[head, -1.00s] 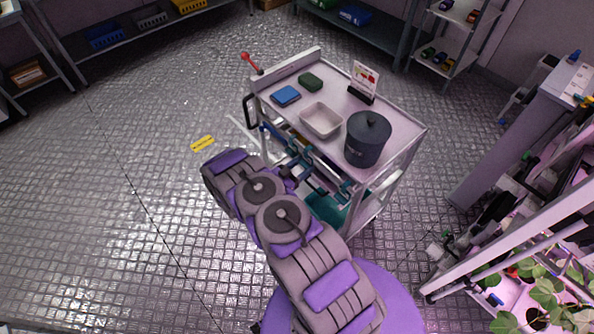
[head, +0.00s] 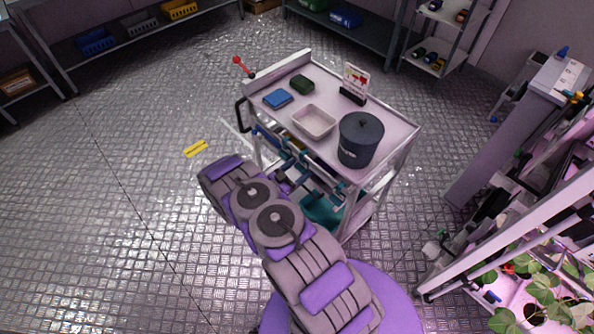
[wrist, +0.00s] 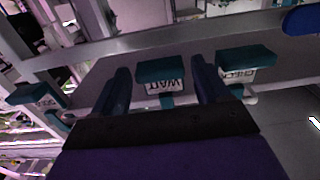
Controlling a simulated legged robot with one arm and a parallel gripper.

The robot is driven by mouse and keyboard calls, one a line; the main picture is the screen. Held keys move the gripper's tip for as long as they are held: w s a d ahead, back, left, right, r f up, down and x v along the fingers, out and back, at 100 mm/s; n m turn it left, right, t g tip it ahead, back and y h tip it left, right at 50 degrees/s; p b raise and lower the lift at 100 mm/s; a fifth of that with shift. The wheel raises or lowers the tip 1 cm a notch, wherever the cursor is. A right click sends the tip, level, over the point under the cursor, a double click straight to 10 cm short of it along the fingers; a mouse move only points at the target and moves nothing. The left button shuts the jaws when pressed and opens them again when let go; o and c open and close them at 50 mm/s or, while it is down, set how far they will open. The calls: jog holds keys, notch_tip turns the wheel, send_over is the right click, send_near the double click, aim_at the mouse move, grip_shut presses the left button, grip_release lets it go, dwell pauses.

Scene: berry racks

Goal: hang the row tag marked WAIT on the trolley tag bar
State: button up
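The WAIT row tag (wrist: 165,78) has a teal block top and a white label whose lettering appears upside down in the wrist view. It sits between the two dark blue fingers of my gripper (wrist: 162,82), which are spread apart with the tag just beyond them. The fingers do not appear closed on it. A pale bar (wrist: 275,94) runs behind the tags; whether WAIT hangs on it I cannot tell. Another teal-topped tag (wrist: 247,64) is to the right and one (wrist: 38,95) to the left. In the head view my gripper is largely hidden beside the trolley (head: 395,117).
The trolley top holds a dark lidded pot (head: 360,140), a white tray (head: 314,122), a blue block (head: 278,98), a green block (head: 302,84) and a sign stand (head: 354,85). Plant racks (head: 500,235) stand at the right.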

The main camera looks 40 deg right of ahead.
jog(key=shift+o, duration=0.8)
jog(key=s+a+p, duration=0.1)
jog(key=a+p, duration=0.2)
jog(key=a, duration=1.4)
jog(key=shift+s+a, duration=0.15)
jog(key=shift+a, duration=0.05)
